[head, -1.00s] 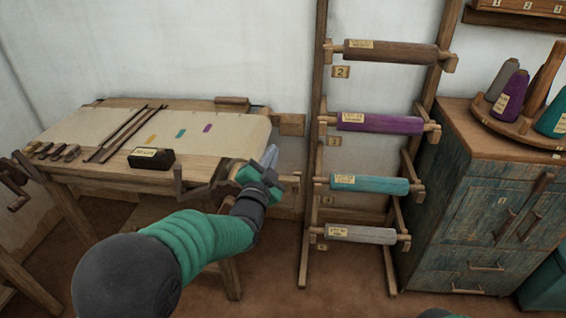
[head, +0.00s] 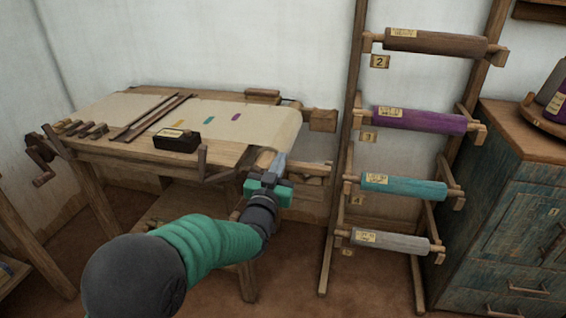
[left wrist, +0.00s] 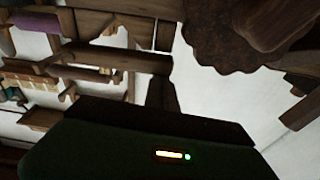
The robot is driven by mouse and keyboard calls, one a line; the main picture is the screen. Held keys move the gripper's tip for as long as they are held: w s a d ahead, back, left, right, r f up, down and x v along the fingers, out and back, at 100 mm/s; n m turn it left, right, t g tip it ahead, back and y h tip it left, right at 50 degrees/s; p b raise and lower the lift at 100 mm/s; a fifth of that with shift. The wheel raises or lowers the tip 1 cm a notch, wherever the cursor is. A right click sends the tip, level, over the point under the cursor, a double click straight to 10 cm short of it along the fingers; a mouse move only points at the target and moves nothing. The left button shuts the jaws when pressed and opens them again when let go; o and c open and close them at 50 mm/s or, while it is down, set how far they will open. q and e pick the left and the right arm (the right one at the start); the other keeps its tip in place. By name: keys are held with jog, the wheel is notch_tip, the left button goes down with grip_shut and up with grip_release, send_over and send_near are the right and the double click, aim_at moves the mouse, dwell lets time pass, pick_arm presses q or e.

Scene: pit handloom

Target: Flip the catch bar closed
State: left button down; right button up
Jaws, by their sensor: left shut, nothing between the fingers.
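The handloom table (head: 110,152) stands at the left in the head view, with pale cloth (head: 262,120) over its top. A thin upright wooden piece (head: 202,161) stands at its front edge; I cannot tell whether it is the catch bar. My left gripper (head: 277,163) is shut and empty, just in front of the table's right end, below the cloth's edge. It hides part of the wooden fittings there. The left wrist view shows a dark toothed wheel (left wrist: 225,40) close by at the top. My right gripper is out of view.
A black box (head: 176,141) and long sticks (head: 150,119) lie on the table. To the right stands a rack with a brown roll (head: 435,42), a purple roll (head: 420,120), a teal roll (head: 402,187) and a grey roll (head: 390,241). A blue-green cabinet (head: 515,225) is at far right.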

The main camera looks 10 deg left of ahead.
pick_arm(q)
jog(key=shift+f, duration=0.55)
jog(key=shift+r, duration=0.1)
jog(key=r+p, duration=0.1)
jog(key=r, duration=0.1)
jog(key=w+r+p, duration=0.1)
jog(key=r+p, duration=0.1)
jog(key=shift+a+r, duration=0.1)
jog(key=shift+r, duration=0.15)
jog(key=s+f, duration=0.1)
jog(key=s, duration=0.9)
jog(key=shift+f+p, duration=0.2)
jog(key=shift+p, duration=0.25)
